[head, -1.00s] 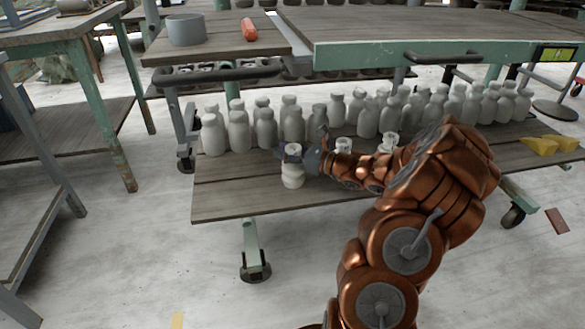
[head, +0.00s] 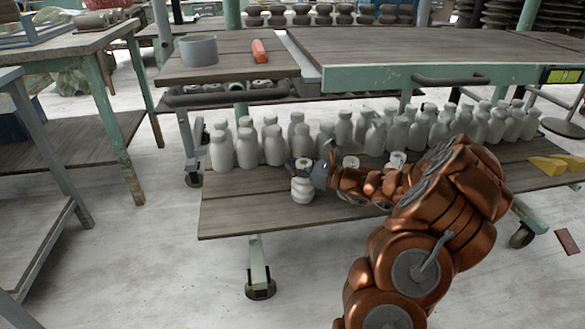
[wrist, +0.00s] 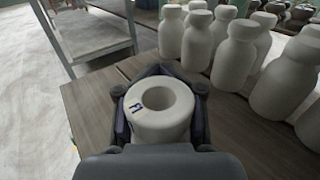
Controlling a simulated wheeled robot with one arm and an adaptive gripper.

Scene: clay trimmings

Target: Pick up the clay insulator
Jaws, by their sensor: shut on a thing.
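The clay insulator (head: 302,188) is a white, ribbed piece standing upright near the left part of the low wooden shelf. In the wrist view the insulator (wrist: 160,104) shows a round top with a central hole and a dark blue mark on its left side. My gripper (head: 304,164) is shut around its upper part, with one dark finger on each side in the wrist view (wrist: 160,112). Its lower part is hidden from the wrist view. I cannot tell for sure whether its base touches the shelf.
Rows of white bottle-shaped pieces (head: 248,148) stand behind the insulator. Two more white insulators (head: 397,160) stand to the right, partly behind my arm. Yellow wedges (head: 547,165) lie at the shelf's right end. The shelf's bare left front (head: 240,205) is clear.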

